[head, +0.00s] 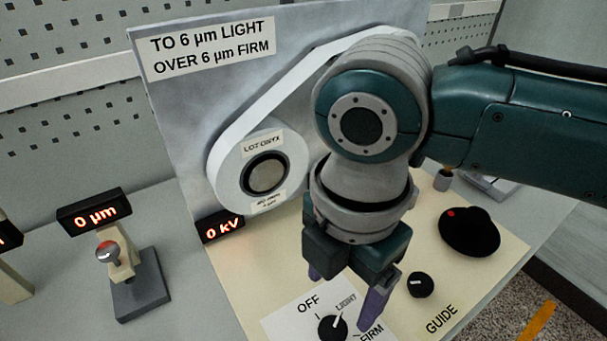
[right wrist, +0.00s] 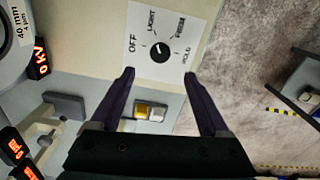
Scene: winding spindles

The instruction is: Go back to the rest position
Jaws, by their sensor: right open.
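My right gripper (head: 345,290) hangs over the front of the cream panel in the head view. Its two dark purple fingers are apart and nothing is between them. A round black selector knob (head: 332,328) on a white plate marked OFF, LIGHT and FIRM lies just below the fingers; its white mark points toward LIGHT. In the right wrist view the open fingertips (right wrist: 159,75) stand on either side, short of the knob (right wrist: 160,52), apparently not touching it. That plate also shows HOLD there. My left gripper is not in view.
A wound white roll (head: 266,176) is on the upright board (head: 200,100), beside a 0 kV display (head: 222,226). A black dome with a red dot (head: 469,232) and a small GUIDE knob (head: 420,285) stand right of the gripper. A 0 µm gauge (head: 94,215) stands left.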

